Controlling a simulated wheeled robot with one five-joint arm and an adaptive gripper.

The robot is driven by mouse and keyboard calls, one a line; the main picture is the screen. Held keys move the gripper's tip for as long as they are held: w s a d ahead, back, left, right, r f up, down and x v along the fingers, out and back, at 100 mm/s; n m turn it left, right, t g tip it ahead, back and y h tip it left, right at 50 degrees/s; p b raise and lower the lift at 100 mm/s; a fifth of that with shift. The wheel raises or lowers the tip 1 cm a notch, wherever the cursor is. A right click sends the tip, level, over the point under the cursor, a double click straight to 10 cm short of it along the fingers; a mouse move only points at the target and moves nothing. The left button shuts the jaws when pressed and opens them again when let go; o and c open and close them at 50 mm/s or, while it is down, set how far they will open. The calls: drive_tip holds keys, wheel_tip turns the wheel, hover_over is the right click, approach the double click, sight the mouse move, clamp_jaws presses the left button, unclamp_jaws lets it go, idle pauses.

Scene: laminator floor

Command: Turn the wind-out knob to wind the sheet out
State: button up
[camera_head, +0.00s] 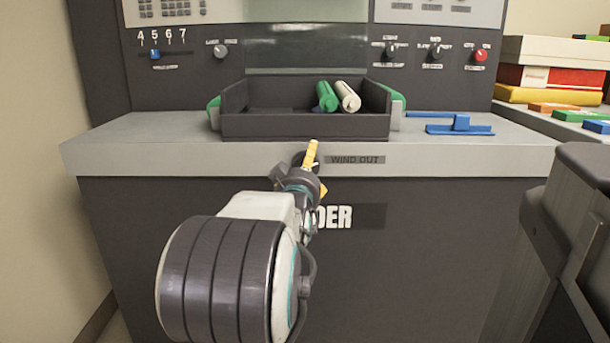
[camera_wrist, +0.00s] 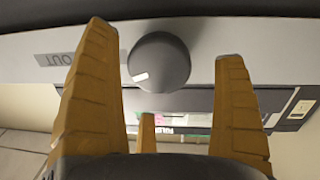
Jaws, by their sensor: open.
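The wind-out knob (camera_wrist: 160,62) is a dark grey round knob with a white mark at its lower left in the wrist view. It sits on the light grey front edge of the machine, beside the WIND OUT label (camera_head: 355,160), part of which shows upside down in the wrist view (camera_wrist: 58,59). My gripper (camera_wrist: 163,45) is open, with yellow-brown fingers on both sides of the knob and a gap on each side. A third finger shows below the knob. In the head view my gripper (camera_head: 312,164) is at the front edge and mostly hides the knob.
A dark tray (camera_head: 300,127) with a green roll (camera_head: 326,97) and a white roll (camera_head: 347,96) stands above the edge. A blue tool (camera_head: 460,126) lies to its right. Stacked boxes (camera_head: 550,77) are at far right. A dark grey block (camera_head: 575,210) stands at lower right.

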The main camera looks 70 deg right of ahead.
drive_tip(key=shift+x, duration=1.4)
drive_tip(key=c, duration=1.2)
